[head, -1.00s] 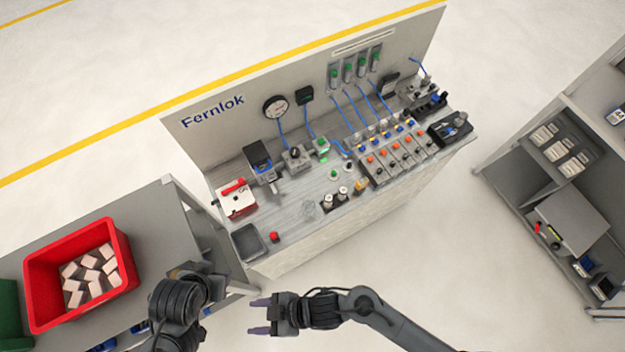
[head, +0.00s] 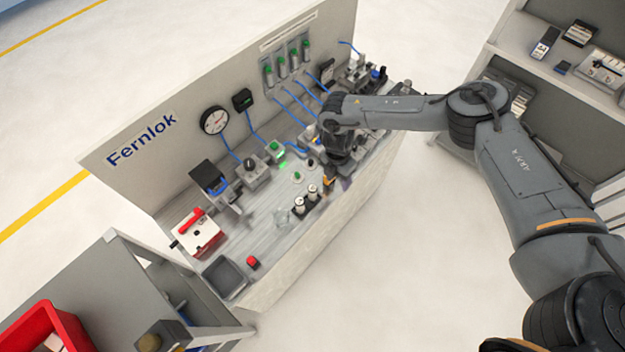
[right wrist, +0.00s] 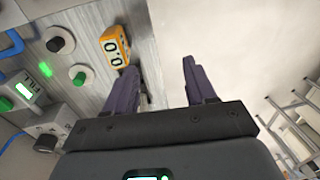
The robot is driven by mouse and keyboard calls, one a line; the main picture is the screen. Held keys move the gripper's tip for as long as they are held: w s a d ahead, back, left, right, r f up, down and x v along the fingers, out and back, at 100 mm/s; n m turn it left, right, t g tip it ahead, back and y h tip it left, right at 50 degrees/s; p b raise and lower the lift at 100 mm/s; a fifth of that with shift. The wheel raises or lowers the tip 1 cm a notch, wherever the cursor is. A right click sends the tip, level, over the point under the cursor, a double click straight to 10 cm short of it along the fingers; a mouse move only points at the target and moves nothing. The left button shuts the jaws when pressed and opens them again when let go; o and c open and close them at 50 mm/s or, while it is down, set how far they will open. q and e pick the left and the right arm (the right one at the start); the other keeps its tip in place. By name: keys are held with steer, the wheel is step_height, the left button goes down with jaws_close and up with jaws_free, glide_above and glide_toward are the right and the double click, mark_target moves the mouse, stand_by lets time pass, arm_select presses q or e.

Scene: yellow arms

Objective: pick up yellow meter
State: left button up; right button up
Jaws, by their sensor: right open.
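In the head view the meter (head: 329,184) is a small yellow patch, mostly hidden by my right gripper (head: 338,183). The right gripper, with purple fingers, is open and empty at the bench's front edge; it also shows in the right wrist view (right wrist: 160,72). My left gripper is not in view.
A red-and-white box (head: 199,235), a grey tray (head: 225,278) and a red button (head: 253,262) are farther left. The back panel (head: 120,180) bounds the bench. A shelf (head: 560,65) stands at right.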

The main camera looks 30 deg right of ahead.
steer(key=shift+t, duration=0.6)
steer(key=w+r, duration=0.4)
steer(key=w, duration=0.1)
steer(key=shift+w+d+r, duration=0.15)
steer(key=shift+d+r, duration=0.05)
steer(key=shift+d, duration=0.15)
steer(key=shift+w+f, duration=0.15)
steer(key=shift+f, duration=0.1)
step_height(320, 180, down, 4)
steer(key=shift+f, duration=0.1)
steer(key=f, duration=0.4)
steer(key=shift+s+d+f, duration=0.15)
steer(key=shift+s, duration=0.2)
steer(key=shift+f, duration=0.45)
steer(key=shift+c, duration=0.4)
jaws_close()
